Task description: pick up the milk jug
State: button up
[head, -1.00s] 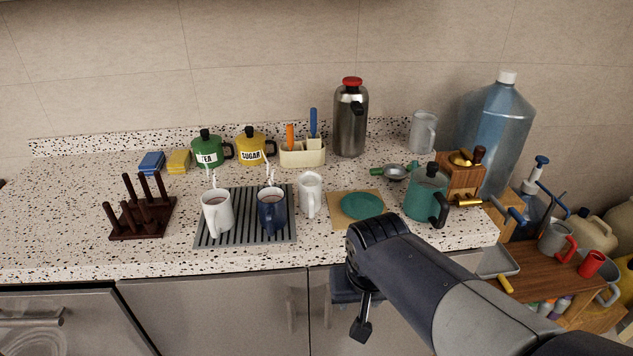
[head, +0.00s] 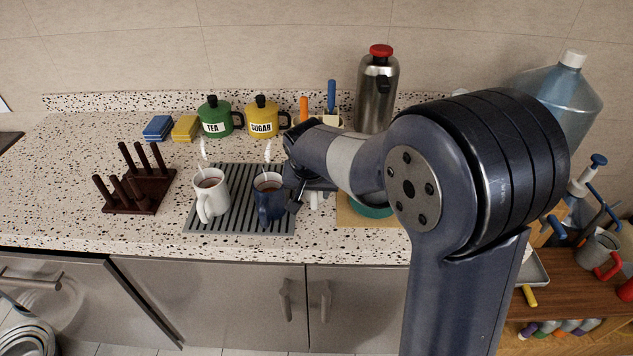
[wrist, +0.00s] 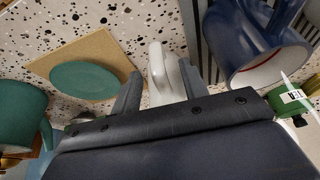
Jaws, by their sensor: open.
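The milk jug appears to be the small white jug standing on the counter just right of the navy mug (head: 270,197). In the head view my arm hides most of it, and only a white sliver of the jug (head: 316,198) shows. In the wrist view the white jug (wrist: 160,68) shows between the two grey fingers of my gripper (wrist: 158,82). The fingers are open, one on each side of it, and I cannot tell whether either touches. In the head view my gripper (head: 298,192) is beside the navy mug.
The navy mug also shows close to my gripper in the wrist view (wrist: 255,45). A white mug (head: 211,195) stands on the ribbed mat (head: 236,225). A teal disc (wrist: 85,82) lies on a tan board (wrist: 105,50). A teal pot (wrist: 22,115) stands beyond it.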

aim_at(314, 200)
jog(key=shift+p+x, duration=0.55)
jog(key=shift+x, duration=2.15)
jog(key=shift+s, duration=0.15)
grip_shut()
